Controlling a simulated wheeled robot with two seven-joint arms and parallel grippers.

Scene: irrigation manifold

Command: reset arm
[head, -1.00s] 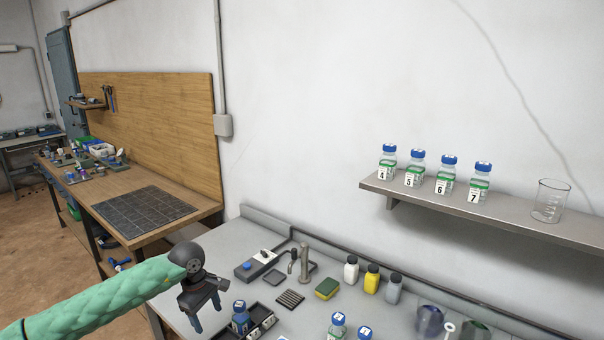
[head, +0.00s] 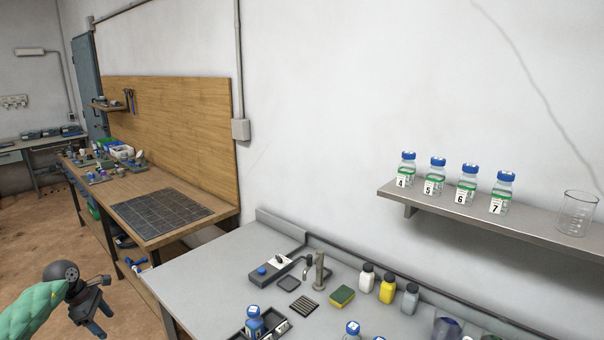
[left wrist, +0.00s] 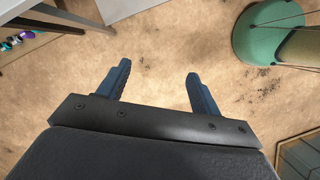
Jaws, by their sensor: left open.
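My left gripper (head: 97,324) is at the lower left of the head view, off the left side of the grey bench, over the floor. Its two blue fingers are apart with nothing between them. In the left wrist view the open fingers (left wrist: 159,88) point over bare brown floor (left wrist: 155,50). My left arm has a green padded sleeve. My right gripper is not in view.
The grey bench (head: 215,275) carries a bottle in a black tray (head: 233,336), a sponge (head: 342,295) and several small bottles. A shelf (head: 450,208) holds numbered bottles and a beaker (head: 577,213). A wooden workbench (head: 150,240) stands behind. A green round object (left wrist: 262,35) shows in the wrist view.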

